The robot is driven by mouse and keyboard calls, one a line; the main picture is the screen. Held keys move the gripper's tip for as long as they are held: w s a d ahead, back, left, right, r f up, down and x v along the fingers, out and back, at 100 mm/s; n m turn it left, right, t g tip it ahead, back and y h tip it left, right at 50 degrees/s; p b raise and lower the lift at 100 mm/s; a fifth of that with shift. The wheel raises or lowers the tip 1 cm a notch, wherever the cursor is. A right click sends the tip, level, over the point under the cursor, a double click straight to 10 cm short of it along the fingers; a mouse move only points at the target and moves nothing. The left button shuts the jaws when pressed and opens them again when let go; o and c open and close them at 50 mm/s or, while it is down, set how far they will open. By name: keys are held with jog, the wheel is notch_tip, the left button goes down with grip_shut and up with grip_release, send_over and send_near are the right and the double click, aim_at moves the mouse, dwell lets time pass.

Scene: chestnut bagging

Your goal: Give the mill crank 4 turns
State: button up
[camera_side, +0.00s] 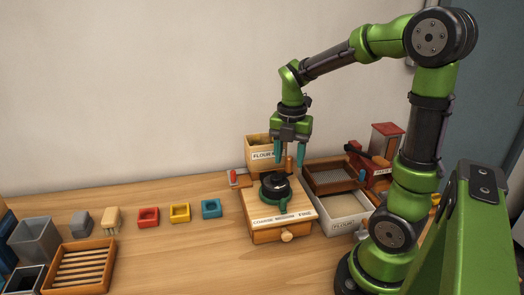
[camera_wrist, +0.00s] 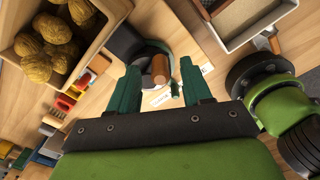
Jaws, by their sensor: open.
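The mill is a wooden box (camera_side: 262,215) with a round black top (camera_side: 275,187), a green lever and a label reading coarse, medium, fine. Its crank's wooden handle (camera_side: 289,165) stands upright at the back right of the top. My gripper (camera_side: 288,157) is open and points down just above the handle, its teal fingers on either side in the picture. In the wrist view a brown wooden knob (camera_wrist: 160,69) shows between the open fingers, over the black top. I cannot tell whether a finger touches the handle.
A white flour tray (camera_side: 341,212) and a brown sieve tray (camera_side: 331,175) lie to the right. Coloured blocks and a slatted rack (camera_side: 78,268) lie left. The table's front middle is clear.

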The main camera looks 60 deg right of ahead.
jog(key=shift+f, duration=0.2)
jog(key=shift+f, duration=0.8)
